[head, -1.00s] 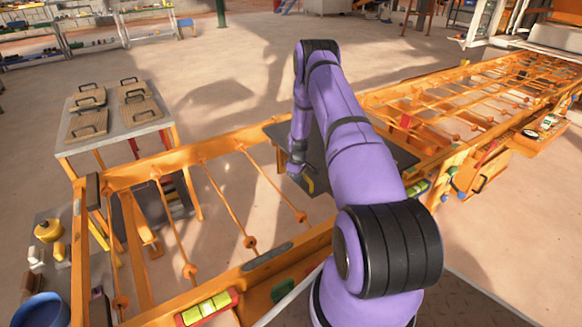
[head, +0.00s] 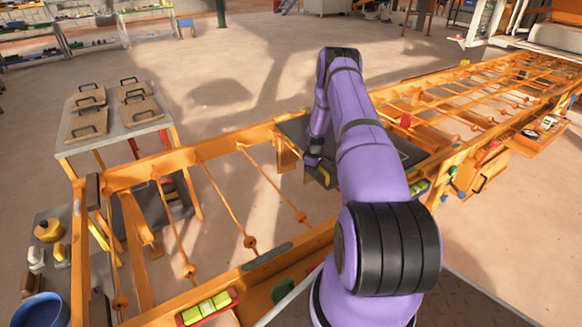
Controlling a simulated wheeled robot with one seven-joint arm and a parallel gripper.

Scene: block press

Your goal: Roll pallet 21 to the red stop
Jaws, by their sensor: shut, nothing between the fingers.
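A flat dark grey plate (head: 408,150), probably pallet 21, lies across the orange roller track. No number on it is readable. My purple arm hides its middle. My gripper (head: 322,175) is shut and empty, pointing down at the plate's near left edge; I cannot tell whether it touches it. A small red piece (head: 405,121) stands at the track just beyond the plate's right part. It may be the red stop, but I cannot tell for sure.
The orange roller track (head: 225,262) runs from near left to far right, with open rollers on both sides of the plate. A side table (head: 110,128) with several wooden boards stands at left. A blue bowl (head: 40,311) and a level (head: 207,306) are near.

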